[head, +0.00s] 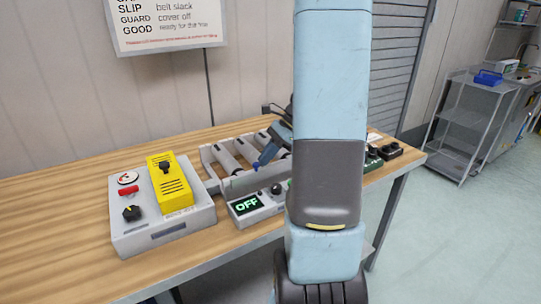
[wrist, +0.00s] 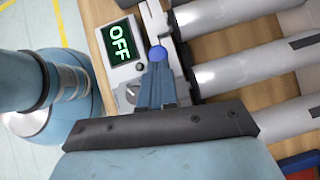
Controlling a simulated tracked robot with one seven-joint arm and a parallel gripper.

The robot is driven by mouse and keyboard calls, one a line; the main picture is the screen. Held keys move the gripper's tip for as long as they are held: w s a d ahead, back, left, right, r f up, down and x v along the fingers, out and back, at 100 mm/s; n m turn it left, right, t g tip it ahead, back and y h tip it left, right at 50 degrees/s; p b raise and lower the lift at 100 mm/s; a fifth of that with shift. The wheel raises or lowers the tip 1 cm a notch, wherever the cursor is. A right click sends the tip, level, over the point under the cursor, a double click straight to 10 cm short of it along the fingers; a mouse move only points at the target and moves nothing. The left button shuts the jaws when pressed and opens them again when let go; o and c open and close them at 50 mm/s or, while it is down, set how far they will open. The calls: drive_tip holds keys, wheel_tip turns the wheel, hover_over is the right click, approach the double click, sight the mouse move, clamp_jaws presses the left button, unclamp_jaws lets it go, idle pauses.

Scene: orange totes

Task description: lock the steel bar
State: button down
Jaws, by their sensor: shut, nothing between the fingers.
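My gripper (wrist: 157,88) has blue fingers closed together, with nothing between them. In the wrist view a round blue tip or knob (wrist: 157,54) shows at their end; I cannot tell if it is part of the fingers. It overlaps the pale metal side rail (wrist: 154,22) of a roller conveyor (wrist: 233,72); contact is unclear. I cannot tell surely which part is the steel bar; this rail may be it. In the head view, the gripper (head: 257,165) is over the near side of the conveyor (head: 207,157), whose right part my arm hides.
A grey control box (head: 252,218) reading OFF stands at the conveyor's near side. The wooden table (head: 60,225) is clear at far left.

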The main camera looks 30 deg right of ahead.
drive_tip(key=shift+a, duration=0.15)
drive_tip(key=d+f+v, duration=0.1)
drive_tip(key=d+v, duration=0.1)
drive_tip(key=v, duration=1.1)
drive_tip(key=shift+s+d+f, duration=0.15)
drive_tip(key=shift+d+f, duration=0.05)
drive_tip(key=shift+f, duration=0.1)
drive_tip(key=shift+a, duration=0.1)
drive_tip(key=s+a+r+n+t+h, duration=0.1)
drive_tip(key=s+a+r+n+h, duration=0.1)
drive_tip(key=a+n, duration=0.4)
drive_tip(key=s+a+r+n+t+h, duration=0.1)
drive_tip(key=s+a+r+n+h, duration=0.2)
drive_tip(key=s+a+n, duration=0.4)
drive_tip(key=s+a+r+n+t+h, duration=0.2)
drive_tip(key=s+a+r+n, duration=0.2)
drive_tip(key=a+n, duration=0.3)
drive_tip(key=shift+s+a+h, duration=0.3)
drive_tip(key=shift+s+a, duration=0.05)
drive_tip(key=shift+a, duration=2.05)
